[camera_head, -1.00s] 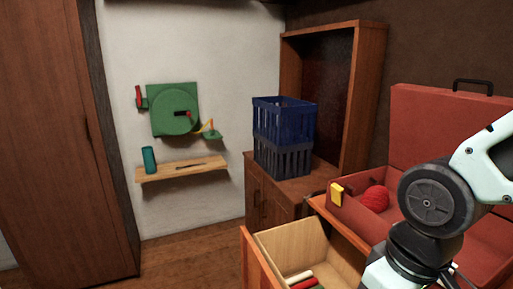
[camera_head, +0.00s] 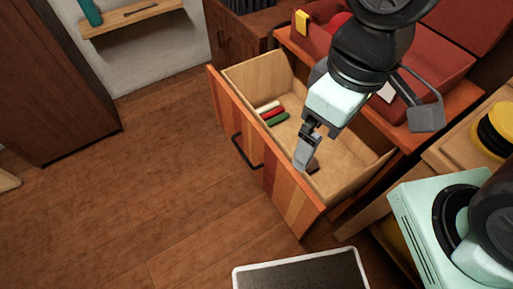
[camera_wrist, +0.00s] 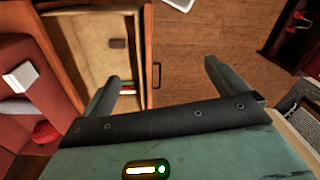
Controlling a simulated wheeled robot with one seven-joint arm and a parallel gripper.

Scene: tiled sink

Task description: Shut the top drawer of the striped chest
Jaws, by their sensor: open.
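The top drawer (camera_head: 352,178) of the striped chest (camera_head: 455,102) is pulled far out. Its front (camera_head: 268,160) has orange and brown stripes and a dark bar handle (camera_head: 246,153). Small white, red and green sticks lie inside at the left end, and a small dark item lies near the front. My gripper (camera_head: 307,160) points down over the drawer, near the inner side of its front. In the wrist view, my open gripper (camera_wrist: 165,82) has its fingers wide apart, with the drawer front's top edge (camera_wrist: 147,60) and handle (camera_wrist: 156,75) showing between them. Contact cannot be told.
An open red case (camera_head: 425,60) stands on the chest top behind the drawer. A dark mat with a pale rim (camera_head: 300,274) lies on the floor at the bottom. A yellow and black round thing (camera_head: 494,130) sits at the right. The wooden floor (camera_head: 150,190) before the drawer is clear.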

